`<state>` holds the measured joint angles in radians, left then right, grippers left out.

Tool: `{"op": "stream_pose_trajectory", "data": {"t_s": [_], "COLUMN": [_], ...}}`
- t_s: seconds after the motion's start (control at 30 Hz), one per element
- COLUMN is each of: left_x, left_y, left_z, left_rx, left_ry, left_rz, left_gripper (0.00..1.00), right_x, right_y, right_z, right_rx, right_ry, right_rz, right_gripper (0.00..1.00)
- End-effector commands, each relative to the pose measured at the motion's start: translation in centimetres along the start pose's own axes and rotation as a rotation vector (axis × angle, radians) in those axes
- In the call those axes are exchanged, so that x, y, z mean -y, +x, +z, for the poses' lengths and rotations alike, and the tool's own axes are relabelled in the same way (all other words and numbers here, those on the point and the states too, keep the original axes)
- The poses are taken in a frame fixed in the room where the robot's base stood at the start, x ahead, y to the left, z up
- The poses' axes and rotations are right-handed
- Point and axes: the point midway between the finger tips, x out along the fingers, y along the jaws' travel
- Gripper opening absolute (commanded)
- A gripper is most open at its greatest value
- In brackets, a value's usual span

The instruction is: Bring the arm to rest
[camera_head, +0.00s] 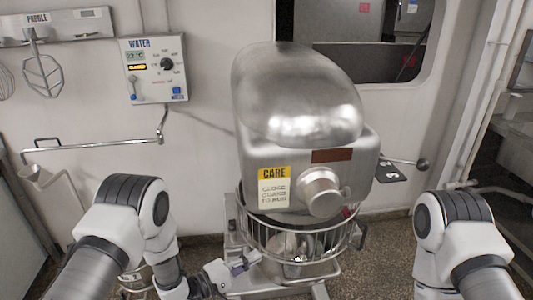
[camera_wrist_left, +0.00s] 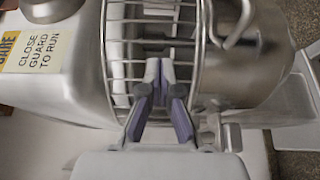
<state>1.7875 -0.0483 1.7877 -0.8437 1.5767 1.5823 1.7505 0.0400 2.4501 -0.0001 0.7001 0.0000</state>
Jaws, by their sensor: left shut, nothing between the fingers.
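My left arm (camera_head: 135,215) comes in from the left of the head view and reaches toward the mixer (camera_head: 310,150). My left gripper (camera_head: 255,257) is shut and empty, at the lower left side of the mixer's wire guard (camera_head: 345,235). In the left wrist view the purple and grey fingers (camera_wrist_left: 162,72) are together in front of the guard bars (camera_wrist_left: 200,50). I cannot tell whether they touch the bars. My right arm (camera_head: 450,225) shows at the right, but its gripper is out of view.
A water control panel (camera_head: 153,70) is on the wall, with a pipe (camera_head: 95,147) running below it. A paddle (camera_head: 43,75) hangs at the upper left. A black-knobbed lever (camera_head: 421,163) sticks out right of the mixer. Bare floor (camera_head: 385,255) shows between the mixer and my right arm.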

Motion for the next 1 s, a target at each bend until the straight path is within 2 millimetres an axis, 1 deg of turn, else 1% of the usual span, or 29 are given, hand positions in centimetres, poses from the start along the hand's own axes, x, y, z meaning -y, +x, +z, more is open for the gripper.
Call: {"op": "stream_pose_trajectory", "data": {"t_s": [0.03, 0.07, 0.1, 0.17, 0.2, 0.27, 0.3, 0.33, 0.37, 0.4, 0.47, 0.5, 0.53, 0.57, 0.6, 0.63, 0.73, 1.0], "left_x": [2.0, 3.0, 4.7, 8.1, 10.6, 14.2, 16.1, 17.3, 18.4, 19.4, 20.2, 20.3, 20.2, 20.1, 20.1, 20.1, 20.1, 20.2], "left_y": [-1.0, -1.9, -3.2, -6.0, -8.3, -12.4, -15.3, -17.6, -19.9, -23.0, -27.5, -30.2, -32.0, -33.3, -34.4, -34.9, -35.4, -35.3], "left_z": [0.1, 0.2, 0.3, 0.6, 1.0, 2.1, 3.1, 4.1, 5.1, 6.7, 9.3, 11.1, 12.2, 13.2, 13.9, 14.2, 14.7, 14.6], "left_rx": [-0.017, -0.045, -0.095, -0.178, -0.228, -0.271, -0.272, -0.258, -0.232, -0.177, -0.055, 0.05, 0.135, 0.215, 0.308, 0.364, 0.482, 0.502], "left_ry": [-0.027, -0.053, -0.085, -0.083, -0.054, 0.011, 0.06, 0.097, 0.134, 0.18, 0.245, 0.285, 0.314, 0.342, 0.379, 0.406, 0.478, 0.503], "left_rz": [-0.021, -0.046, -0.103, -0.24, -0.359, -0.565, -0.707, -0.815, -0.92, -1.059, -1.25, -1.356, -1.421, -1.466, -1.503, -1.517, -1.514, -1.506], "left_gripper": [0.0, 0.0, 0.0, 0.0, 0.0, 0.0, 0.0, 0.0, 0.0, 0.0, 0.0, 0.0, 0.0, 0.0, 0.0, 0.0, 0.0, 0.0], "right_x": [0.0, 0.0, 0.0, 0.0, 0.0, 0.0, 0.0, 0.0, 0.0, 0.0, 0.0, 0.0, 0.0, 0.0, 0.0, 0.0, 0.0, 0.0], "right_y": [1.2, 1.5, 1.8, 2.4, 2.7, 3.0, 3.2, 3.3, 3.4, 3.5, 3.5, 3.4, 3.4, 3.4, 3.4, 3.4, 3.4, 3.4], "right_z": [0.0, 0.0, 0.0, 0.0, 0.0, 0.0, 0.0, 0.0, 0.0, 0.0, 0.0, 0.0, 0.0, 0.0, 0.0, 0.0, 0.0, 0.0], "right_rx": [0.001, 0.001, 0.001, 0.001, 0.0, 0.0, 0.0, 0.0, 0.0, 0.0, 0.0, 0.0, 0.0, 0.0, 0.0, 0.0, 0.0, 0.0], "right_ry": [0.0, 0.0, 0.0, 0.0, 0.0, 0.0, 0.0, 0.0, 0.0, 0.0, 0.0, 0.0, 0.0, 0.0, 0.0, 0.0, 0.0, 0.0], "right_rz": [0.0, 0.0, 0.0, 0.0, 0.0, 0.0, 0.0, 0.0, 0.0, 0.0, 0.0, 0.0, 0.0, 0.0, 0.0, 0.0, 0.0, 0.0], "right_gripper": [0.4, 0.4, 0.4, 0.4, 0.4, 0.4, 0.4, 0.4, 0.4, 0.4, 0.4, 0.4, 0.4, 0.4, 0.4, 0.4, 0.4, 0.4]}}
